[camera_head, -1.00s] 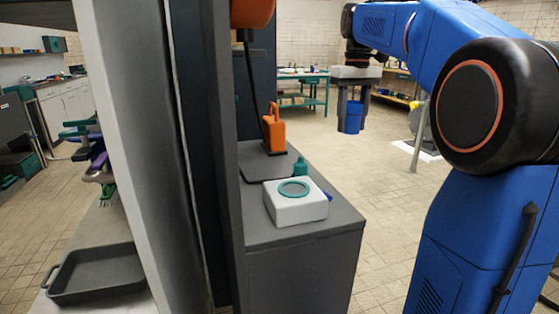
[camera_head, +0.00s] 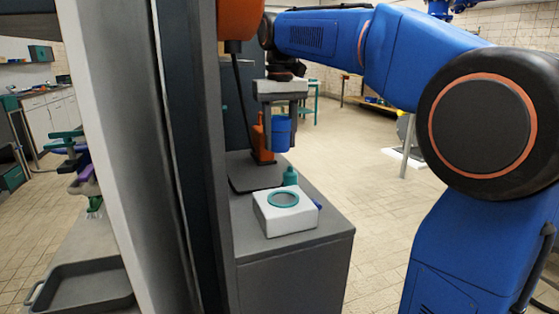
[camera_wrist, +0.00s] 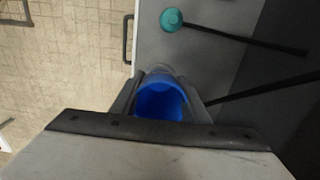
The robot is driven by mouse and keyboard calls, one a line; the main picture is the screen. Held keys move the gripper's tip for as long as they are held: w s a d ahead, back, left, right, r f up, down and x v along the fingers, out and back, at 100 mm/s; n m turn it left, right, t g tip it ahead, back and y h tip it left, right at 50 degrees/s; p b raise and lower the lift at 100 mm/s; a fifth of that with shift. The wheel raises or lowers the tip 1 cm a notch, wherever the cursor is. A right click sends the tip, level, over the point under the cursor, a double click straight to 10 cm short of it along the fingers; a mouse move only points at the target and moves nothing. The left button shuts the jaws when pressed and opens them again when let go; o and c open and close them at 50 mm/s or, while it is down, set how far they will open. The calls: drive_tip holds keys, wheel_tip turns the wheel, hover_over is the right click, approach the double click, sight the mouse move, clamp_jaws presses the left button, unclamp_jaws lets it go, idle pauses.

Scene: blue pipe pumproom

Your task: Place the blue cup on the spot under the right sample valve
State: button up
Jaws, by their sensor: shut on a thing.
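My gripper (camera_head: 281,146) is shut on the blue cup (camera_head: 281,132) and holds it upright in the air. No sample valve, and no spot that I can make out as lying under one, shows clearly in these frames.
A tall dark post (camera_head: 190,150) stands left. A dark tray (camera_head: 85,288) lies lower left.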

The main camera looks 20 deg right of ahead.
sight(281, 151)
drive_tip(key=shift+d+f, duration=0.1)
drive_tip(key=shift+f, duration=3.15)
drive_tip(key=shift+f, duration=0.1)
drive_tip(key=o, duration=1.1)
